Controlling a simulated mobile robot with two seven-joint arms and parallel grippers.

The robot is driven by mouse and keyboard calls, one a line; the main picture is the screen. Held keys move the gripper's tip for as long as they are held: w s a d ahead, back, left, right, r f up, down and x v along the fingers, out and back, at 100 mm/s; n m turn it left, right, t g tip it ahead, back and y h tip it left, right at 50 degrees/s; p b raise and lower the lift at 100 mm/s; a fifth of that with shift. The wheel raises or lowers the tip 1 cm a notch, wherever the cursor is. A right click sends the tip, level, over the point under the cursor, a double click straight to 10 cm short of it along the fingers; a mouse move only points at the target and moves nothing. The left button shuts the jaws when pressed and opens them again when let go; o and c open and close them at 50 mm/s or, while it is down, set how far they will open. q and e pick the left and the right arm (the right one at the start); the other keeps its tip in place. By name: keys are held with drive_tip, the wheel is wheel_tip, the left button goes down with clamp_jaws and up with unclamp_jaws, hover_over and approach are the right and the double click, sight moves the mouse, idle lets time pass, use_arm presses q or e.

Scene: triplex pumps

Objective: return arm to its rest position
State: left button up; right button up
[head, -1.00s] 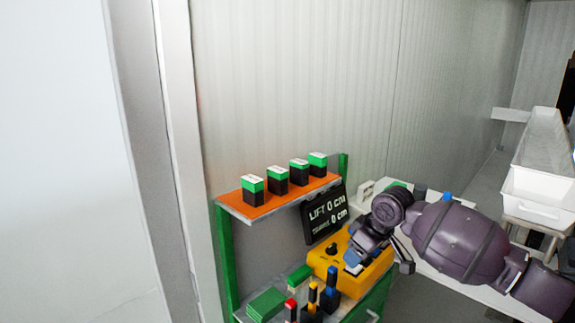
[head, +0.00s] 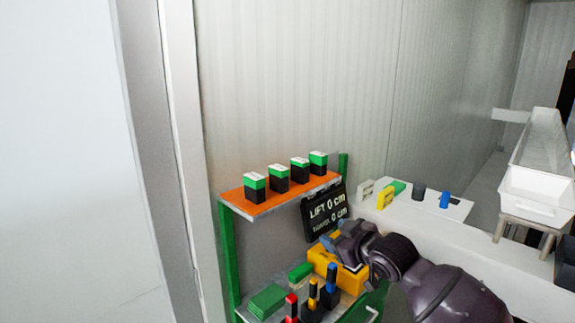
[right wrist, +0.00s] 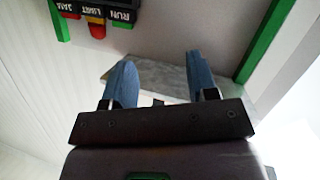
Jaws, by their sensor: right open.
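My right arm reaches in from the lower right of the head view. My left gripper is not in view.
The green stand has an orange shelf (head: 260,203) with several green-and-black blocks. A black display (head: 324,212) reads "LIFT 0 cm". Red, yellow and blue-topped items stand below.

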drive_tip(key=s+d+f+m+h, duration=0.2)
drive_tip(key=s+d+f, duration=0.3)
drive_tip(key=s+f, duration=0.4)
drive_tip(key=s+d+f+m+h, duration=0.3)
drive_tip(key=s+d+f, duration=0.3)
drive_tip(key=s+f, duration=0.4)
drive_tip(key=s+d+f+m+g+h, duration=0.1)
drive_tip(key=s+d+f+m, duration=0.3)
drive_tip(key=s+f, duration=0.6)
drive_tip(key=s+d+h, duration=0.1)
drive_tip(key=s, duration=0.5)
drive_tip(key=shift+d+f+h, duration=0.15)
drive_tip(key=shift+f+h, duration=0.1)
drive_tip(key=shift+h, duration=0.05)
